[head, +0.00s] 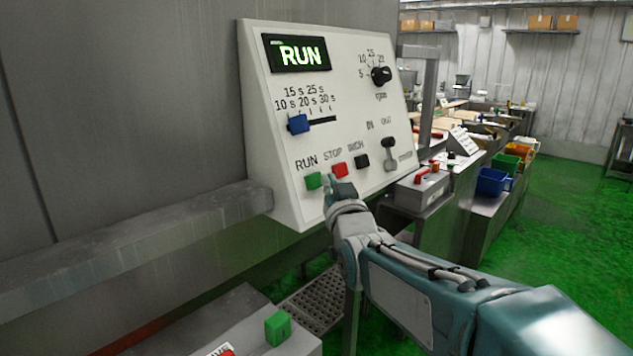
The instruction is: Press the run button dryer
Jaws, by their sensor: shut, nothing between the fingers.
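The dryer's white control panel (285,112) fills the middle of the head view. Its green RUN button (313,181) sits at the lower left of the panel, left of the red STOP button (339,170) and the black INCH button (362,160). The display (297,53) reads RUN in lit green letters. My gripper (329,184) is shut and empty, with its tips just right of the green button and below the red one. I cannot tell whether the tips touch the panel. The green button's face is in full view.
A blue slider (298,123), a black rpm knob (381,76) and an IN/OUT lever (390,150) are also on the panel. A grey rail (130,245) runs left below it. Benches and bins stand at right.

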